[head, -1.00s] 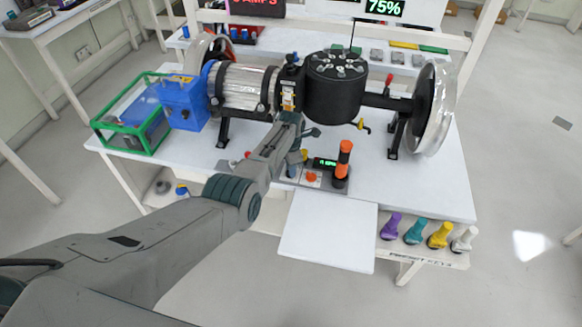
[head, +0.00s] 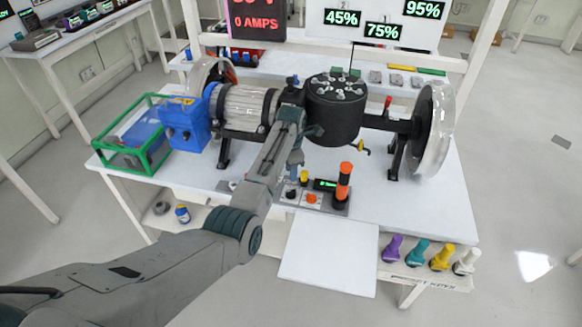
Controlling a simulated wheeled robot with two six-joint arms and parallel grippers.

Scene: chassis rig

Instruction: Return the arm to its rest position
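My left arm comes in from the lower left and reaches over the white table (head: 420,205). Its gripper (head: 298,112) is in front of the chassis rig, at the gap between the silver ribbed cylinder (head: 245,106) and the black drum (head: 334,118). The fingers point away from me and are mostly hidden by the wrist, so I cannot tell whether they are open or shut. I see nothing held in it. Whether it touches the rig cannot be made out. My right gripper does not show.
A control panel with an orange-and-black handle (head: 342,186) stands below the gripper. A blue box (head: 185,122) and a green-framed case (head: 118,158) are at left, a clear wheel (head: 434,130) at right. Coloured preset keys (head: 417,252) line the front shelf. A white board (head: 328,258) juts forward.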

